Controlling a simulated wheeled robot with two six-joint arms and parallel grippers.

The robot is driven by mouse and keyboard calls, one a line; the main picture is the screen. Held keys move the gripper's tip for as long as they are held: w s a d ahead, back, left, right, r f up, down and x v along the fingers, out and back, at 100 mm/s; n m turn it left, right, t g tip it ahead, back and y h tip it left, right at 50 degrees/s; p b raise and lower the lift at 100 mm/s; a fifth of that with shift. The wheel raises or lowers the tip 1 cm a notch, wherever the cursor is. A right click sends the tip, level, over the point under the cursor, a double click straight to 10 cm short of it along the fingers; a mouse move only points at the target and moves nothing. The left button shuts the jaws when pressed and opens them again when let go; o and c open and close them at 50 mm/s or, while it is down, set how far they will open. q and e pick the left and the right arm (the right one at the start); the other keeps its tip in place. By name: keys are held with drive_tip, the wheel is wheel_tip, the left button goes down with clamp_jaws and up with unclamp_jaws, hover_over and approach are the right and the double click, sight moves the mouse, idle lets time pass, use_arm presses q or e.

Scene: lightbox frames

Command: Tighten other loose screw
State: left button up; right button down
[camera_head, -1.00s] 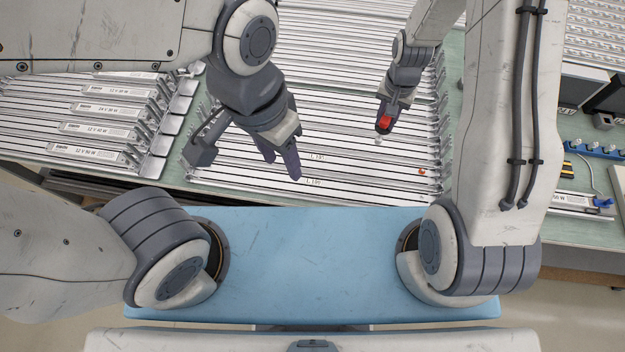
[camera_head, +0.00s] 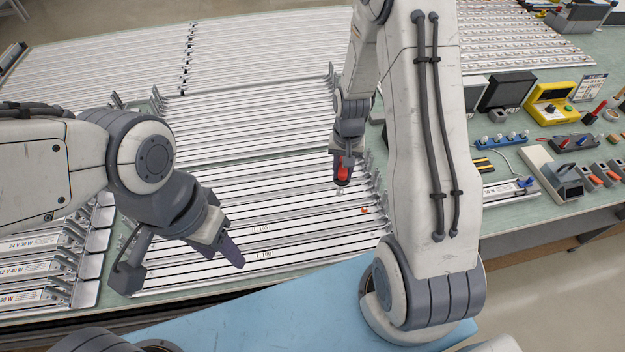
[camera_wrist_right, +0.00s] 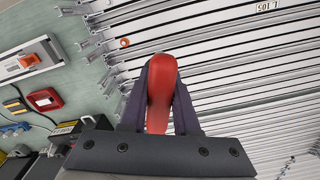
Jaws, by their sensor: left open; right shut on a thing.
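My right gripper (camera_head: 345,160) is shut on a red-handled tool (camera_head: 343,175), its grip filling the middle of the right wrist view (camera_wrist_right: 161,85). A short pale tip shows below the handle in the head view, above the frames; whether it touches anything I cannot tell. A small orange-red round piece (camera_head: 364,210) lies on the lightbox frames (camera_head: 290,222), just right of and nearer than the tool. It also shows in the right wrist view (camera_wrist_right: 124,43). I cannot make out a loose screw. My left gripper (camera_head: 226,250) is open and empty above the left part of the frames.
A bench at the right holds a yellow device (camera_head: 550,103), a dark-screened box (camera_head: 506,91), blue connectors (camera_head: 500,139) and other tools. Labelled drivers (camera_head: 35,268) lie at the lower left. A blue surface (camera_head: 270,310) is in front of the frames.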

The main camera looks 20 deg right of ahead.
drive_tip(key=s+d+b, duration=0.1)
drive_tip(key=s+d, duration=0.3)
drive_tip(key=d, duration=0.3)
drive_tip(key=shift+s+r+m, duration=0.2)
drive_tip(key=shift+r+m, duration=0.05)
drive_tip(key=shift+m, duration=0.05)
drive_tip(key=shift+f+b, duration=1.85)
drive_tip(key=shift+f, duration=0.6)
drive_tip(key=shift+f+b, duration=0.7)
drive_tip(key=shift+f, duration=0.35)
